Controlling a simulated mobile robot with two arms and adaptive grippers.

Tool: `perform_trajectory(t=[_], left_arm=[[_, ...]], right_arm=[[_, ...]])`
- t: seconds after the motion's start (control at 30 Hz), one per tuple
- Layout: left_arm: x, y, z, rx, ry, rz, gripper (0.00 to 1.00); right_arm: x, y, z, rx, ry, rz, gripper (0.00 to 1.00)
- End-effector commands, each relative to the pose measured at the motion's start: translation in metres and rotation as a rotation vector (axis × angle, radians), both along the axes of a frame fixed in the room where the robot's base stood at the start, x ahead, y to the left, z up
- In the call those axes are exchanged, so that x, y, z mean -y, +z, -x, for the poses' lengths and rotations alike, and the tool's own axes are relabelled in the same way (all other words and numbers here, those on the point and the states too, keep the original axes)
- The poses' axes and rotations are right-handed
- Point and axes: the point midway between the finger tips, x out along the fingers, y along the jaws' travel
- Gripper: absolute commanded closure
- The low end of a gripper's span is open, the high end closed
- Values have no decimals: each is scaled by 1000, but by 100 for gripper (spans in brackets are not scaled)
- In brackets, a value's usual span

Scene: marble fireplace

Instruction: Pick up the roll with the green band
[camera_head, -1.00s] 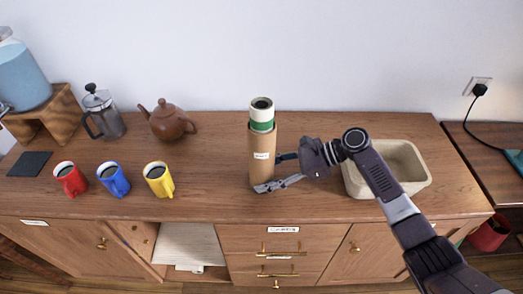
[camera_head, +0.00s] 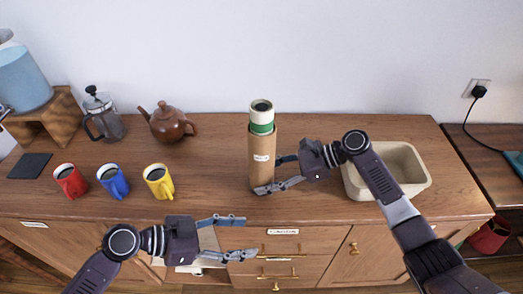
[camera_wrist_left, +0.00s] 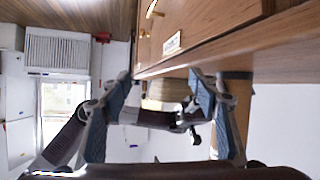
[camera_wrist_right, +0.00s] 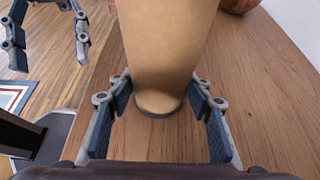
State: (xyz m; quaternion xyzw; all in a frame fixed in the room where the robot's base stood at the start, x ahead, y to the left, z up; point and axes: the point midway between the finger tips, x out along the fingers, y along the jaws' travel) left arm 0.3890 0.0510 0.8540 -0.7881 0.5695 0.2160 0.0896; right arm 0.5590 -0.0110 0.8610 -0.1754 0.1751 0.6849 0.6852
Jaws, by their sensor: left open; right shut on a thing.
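The roll with the green band (camera_head: 261,117) sticks up out of the top of a tan tube (camera_head: 262,147). The tube has a white label and stands upright on the counter. My right gripper (camera_head: 268,174) is shut on the lower part of the tube from the right. In the right wrist view the tan tube (camera_wrist_right: 163,50) sits between its fingers. My left gripper (camera_head: 250,237) is open and empty, in front of the counter edge, below and nearer than the tube.
The wooden counter (camera_head: 215,150) is clear around the tube. A beige basin (camera_head: 424,180) stands at right, behind my right arm. Red (camera_head: 69,183), blue (camera_head: 112,182) and yellow (camera_head: 158,182) mugs, a brown teapot (camera_head: 168,123) and a French press (camera_head: 103,116) stand at left.

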Motion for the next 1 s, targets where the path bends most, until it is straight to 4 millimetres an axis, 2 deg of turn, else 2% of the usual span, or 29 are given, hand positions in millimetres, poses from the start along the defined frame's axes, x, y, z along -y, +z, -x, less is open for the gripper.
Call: perform_trajectory(t=[0.03, 0.1, 0.2, 0.3, 0.4, 0.53, 0.8, 1.0], left_arm=[[-5, 34, -25, 56, 57, 55, 44], [-14, 79, -52, 127, 130, 133, 44], [-27, 135, -79, 208, 209, 229, 44], [-38, 176, -93, 264, 261, 299, 44], [-45, 200, -100, 296, 291, 342, 44], [-41, 212, -109, 313, 304, 364, 44], [-4, 212, -135, 311, 305, 366, 44], [8, 211, -144, 310, 305, 362, 44]], right_arm=[[0, 1, 0, 1, 0, -2, 67], [0, 1, 0, 1, 0, -2, 67], [0, 1, 0, 1, 0, -2, 67], [0, 1, 0, 1, 0, -2, 67], [0, 1, 0, 1, 0, -2, 67], [0, 1, 0, 1, 0, -2, 67], [0, 1, 0, 1, 0, -2, 67], [0, 1, 0, 1, 0, -1, 67]])
